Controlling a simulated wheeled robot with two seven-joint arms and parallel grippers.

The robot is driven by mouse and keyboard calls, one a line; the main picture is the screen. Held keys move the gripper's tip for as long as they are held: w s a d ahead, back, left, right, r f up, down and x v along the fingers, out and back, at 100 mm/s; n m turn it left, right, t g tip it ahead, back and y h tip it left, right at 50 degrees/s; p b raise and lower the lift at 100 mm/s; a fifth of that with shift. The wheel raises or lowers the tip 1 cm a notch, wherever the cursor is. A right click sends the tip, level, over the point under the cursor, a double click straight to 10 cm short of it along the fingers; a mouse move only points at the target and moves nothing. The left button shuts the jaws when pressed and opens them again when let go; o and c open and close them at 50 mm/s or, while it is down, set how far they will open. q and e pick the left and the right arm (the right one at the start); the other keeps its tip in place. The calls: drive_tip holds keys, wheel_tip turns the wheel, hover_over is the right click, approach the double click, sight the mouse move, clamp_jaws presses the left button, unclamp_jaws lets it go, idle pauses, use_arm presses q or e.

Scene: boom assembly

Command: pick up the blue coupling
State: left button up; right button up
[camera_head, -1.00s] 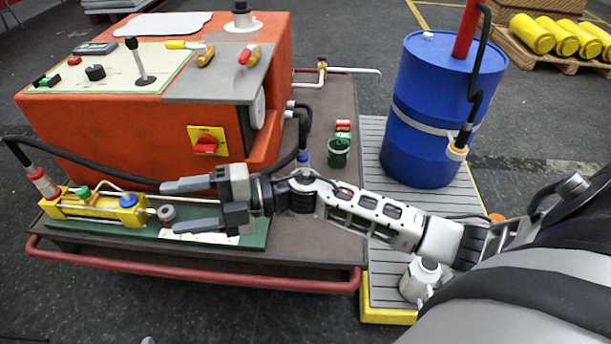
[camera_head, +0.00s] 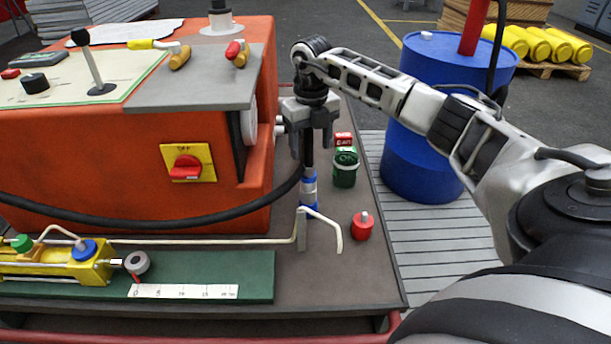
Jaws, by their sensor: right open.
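The blue coupling (camera_head: 309,188) has blue and silver bands and sits upright at the lower end of a black hose. It is above a grey post (camera_head: 304,232) on the cart top, beside a cream pipe. My right gripper (camera_head: 309,150) points down just above the coupling. Its jaws are open, with one finger on each side of the black hose, and I cannot tell whether they touch it. My left gripper is not in view.
The orange power unit (camera_head: 120,150) stands close on the left. A green can (camera_head: 345,168) and a red-capped fitting (camera_head: 362,226) are to the right. The yellow cylinder (camera_head: 60,260) lies on a green plate in front. A blue drum (camera_head: 430,165) stands behind my right arm.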

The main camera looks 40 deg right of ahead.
sight(309, 165)
wheel_tip(309, 165, down, 4)
drive_tip(key=shift+r+b, duration=0.2)
drive_tip(key=shift+b, duration=0.2)
drive_tip(key=shift+f, duration=0.45)
drive_tip(key=f+b, duration=0.1)
drive_tip(key=f, duration=0.1)
drive_tip(key=shift+w+f+b, duration=0.2)
drive_tip(key=shift+f+b, duration=0.1)
drive_tip(key=shift+b, duration=0.1)
wheel_tip(309, 165, down, 3)
drive_tip(key=shift+w+r+b, duration=0.1)
drive_tip(key=shift+r+b, duration=0.05)
drive_tip(key=shift+b, duration=0.45)
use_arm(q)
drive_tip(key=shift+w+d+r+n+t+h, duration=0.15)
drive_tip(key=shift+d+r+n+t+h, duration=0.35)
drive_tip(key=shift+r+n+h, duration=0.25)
use_arm(e)
drive_tip(key=shift+r, duration=0.1)
drive_tip(key=c, duration=1.3)
